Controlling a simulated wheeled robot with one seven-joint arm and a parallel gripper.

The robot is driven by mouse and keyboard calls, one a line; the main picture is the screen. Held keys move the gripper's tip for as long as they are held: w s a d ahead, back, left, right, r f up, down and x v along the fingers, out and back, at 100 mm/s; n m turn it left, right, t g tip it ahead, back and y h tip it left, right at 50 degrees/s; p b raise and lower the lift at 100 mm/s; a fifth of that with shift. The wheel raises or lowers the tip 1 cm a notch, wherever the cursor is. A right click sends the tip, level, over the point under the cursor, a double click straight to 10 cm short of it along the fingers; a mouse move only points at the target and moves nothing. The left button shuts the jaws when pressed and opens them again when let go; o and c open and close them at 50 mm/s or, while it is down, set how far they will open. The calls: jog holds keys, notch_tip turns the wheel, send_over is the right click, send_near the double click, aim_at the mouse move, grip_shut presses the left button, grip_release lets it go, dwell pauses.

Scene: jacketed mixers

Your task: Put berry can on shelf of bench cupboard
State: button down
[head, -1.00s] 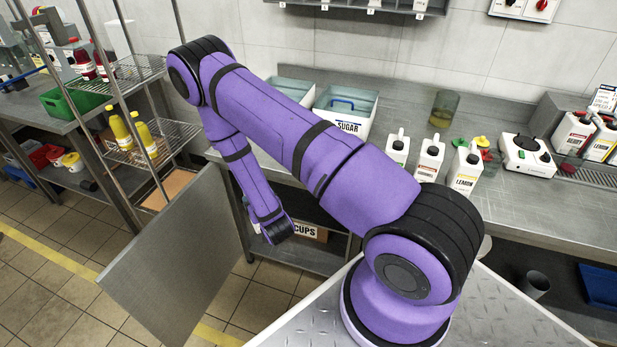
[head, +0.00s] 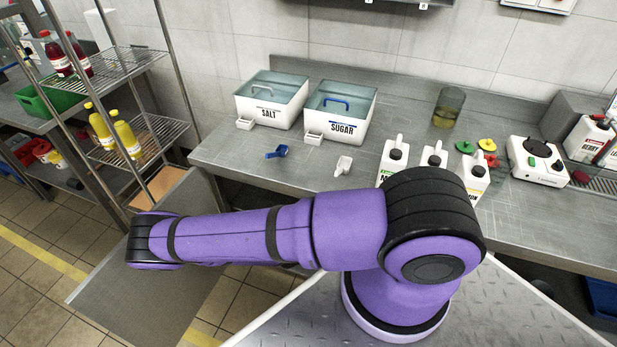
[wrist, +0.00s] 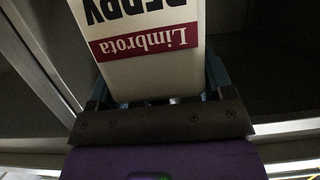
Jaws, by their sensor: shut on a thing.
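The berry can (wrist: 150,50) is a white container with a dark red band reading "Limbrota" and black lettering, seen upside down in the wrist view. My gripper (wrist: 160,88) is shut on it, with a finger showing at each side of the can. The cupboard door (head: 145,250) stands open as a grey panel at the left in the head view. My arm hides the cupboard opening there, and my gripper and the can are out of sight in that view. In the wrist view the surroundings of the can are dark, with a pale metal edge at the left.
The bench top (head: 230,160) carries a salt bin (head: 268,105), a sugar bin (head: 338,112), a blue scoop (head: 277,152) and several white jugs at the right. A wire rack (head: 140,145) with yellow bottles stands left of the open door.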

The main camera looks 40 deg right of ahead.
jog(key=r+x, duration=0.1)
jog(key=x, duration=1.7)
jog(key=shift+d+r, duration=0.25)
jog(key=shift+d, duration=0.35)
jog(key=shift+w, duration=0.15)
grip_release()
jog(key=shift+f, duration=0.15)
jog(key=v, duration=1.2)
